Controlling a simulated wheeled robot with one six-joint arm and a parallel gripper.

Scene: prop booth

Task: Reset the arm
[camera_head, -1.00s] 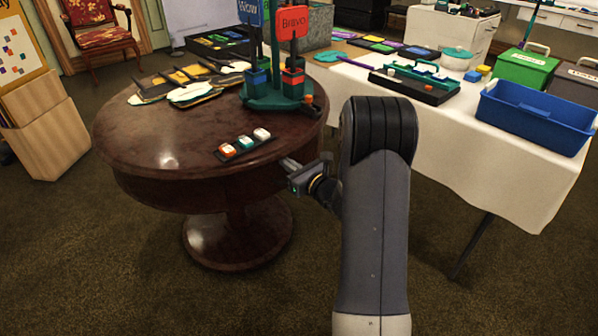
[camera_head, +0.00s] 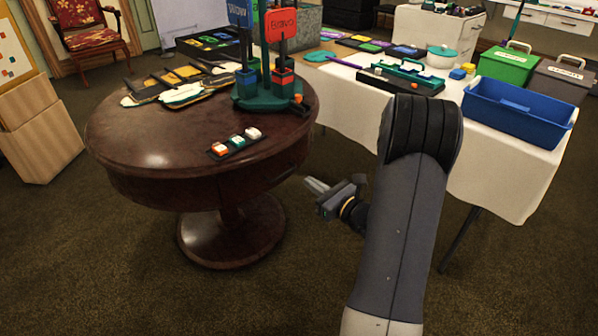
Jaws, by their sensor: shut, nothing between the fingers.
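My gripper (camera_head: 316,186) is shut and empty. It hangs in the air in front of the right side of the round wooden table (camera_head: 150,150), below the level of its top and apart from it. The gripper points to the left. My grey arm rises large at the right of the middle and hides part of the white-covered table (camera_head: 345,105) and the floor behind it.
The round table bears a strip with three coloured buttons (camera_head: 235,142), a green stand with signs (camera_head: 268,97) and several flat pieces (camera_head: 180,90). A blue bin (camera_head: 515,110) and a green box (camera_head: 505,66) are on the white-covered table. Carpet (camera_head: 290,290) in front is clear.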

